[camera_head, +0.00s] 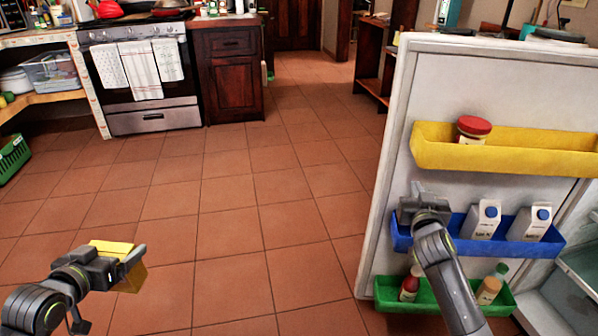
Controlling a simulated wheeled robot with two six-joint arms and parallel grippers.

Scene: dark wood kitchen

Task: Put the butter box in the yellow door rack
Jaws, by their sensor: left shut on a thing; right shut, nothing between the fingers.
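The butter box (131,278) is yellow and is held in my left gripper (128,257) at the lower left, above the tiled floor. The gripper partly hides it. The yellow door rack (530,163) is the top rack on the inside of the open fridge door. It holds a jar with a red lid (473,130) at its left part; the rest of it looks empty. My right gripper (412,196) is shut and empty, at the door's left side by the left end of the blue rack (462,248). I cannot tell whether it touches the door.
The blue rack holds two white cartons (484,219) with blue caps. The green rack (430,297) below holds bottles, and my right arm crosses in front of both. The fridge door (391,190) stands open. The floor (245,215) between the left gripper and door is clear.

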